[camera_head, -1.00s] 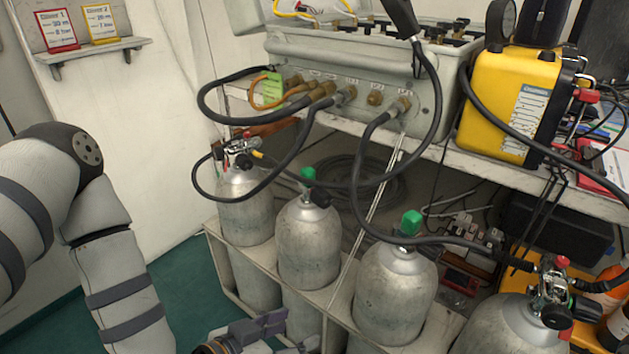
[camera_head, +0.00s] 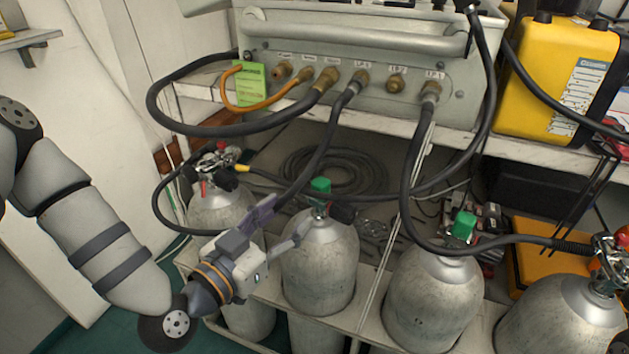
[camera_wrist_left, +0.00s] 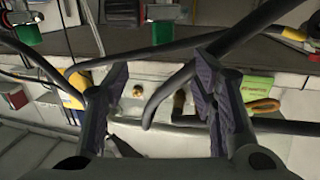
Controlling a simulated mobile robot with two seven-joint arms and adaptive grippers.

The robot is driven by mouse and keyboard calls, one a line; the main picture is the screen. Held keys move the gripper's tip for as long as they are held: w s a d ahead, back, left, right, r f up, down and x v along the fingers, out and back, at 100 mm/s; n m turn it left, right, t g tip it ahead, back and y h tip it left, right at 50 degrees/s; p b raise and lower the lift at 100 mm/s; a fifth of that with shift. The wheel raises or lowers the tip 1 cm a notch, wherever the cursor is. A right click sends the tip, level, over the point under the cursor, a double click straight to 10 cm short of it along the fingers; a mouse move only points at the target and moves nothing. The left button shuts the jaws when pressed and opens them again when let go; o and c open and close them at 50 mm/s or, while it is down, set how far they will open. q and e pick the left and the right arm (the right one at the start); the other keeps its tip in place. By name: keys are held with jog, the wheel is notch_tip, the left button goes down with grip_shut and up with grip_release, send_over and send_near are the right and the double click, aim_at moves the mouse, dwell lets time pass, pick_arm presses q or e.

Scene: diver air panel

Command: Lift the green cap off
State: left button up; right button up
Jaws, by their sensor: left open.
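Two grey cylinders carry green caps on their valves. The left green cap (camera_head: 320,185) tops the second cylinder (camera_head: 320,265), and the right green cap (camera_head: 463,225) tops the third cylinder (camera_head: 432,300). My left gripper (camera_head: 284,222) is open and empty, just left of the left cap and slightly lower in the picture, apart from it. In the left wrist view, the left cap (camera_wrist_left: 165,32) appears above the gap between my open fingers (camera_wrist_left: 162,78). The right cap (camera_wrist_left: 28,33) is at the upper left there. My right gripper is not in view.
A grey panel (camera_head: 365,110) with black hoses stands on a shelf behind the cylinders. One hose (camera_head: 410,180) hangs between the two capped cylinders. Valves with hoses top the outer cylinders (camera_head: 220,205). A yellow case (camera_head: 545,85) stands at the right.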

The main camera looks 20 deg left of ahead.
aim_at(316, 186)
pick_arm(q)
jog(key=b+x, duration=0.1)
jog(key=x, duration=1.1)
jog(key=shift+w+a+r, duration=0.1)
jog(key=shift+w, duration=0.05)
jog(key=c, duration=0.9)
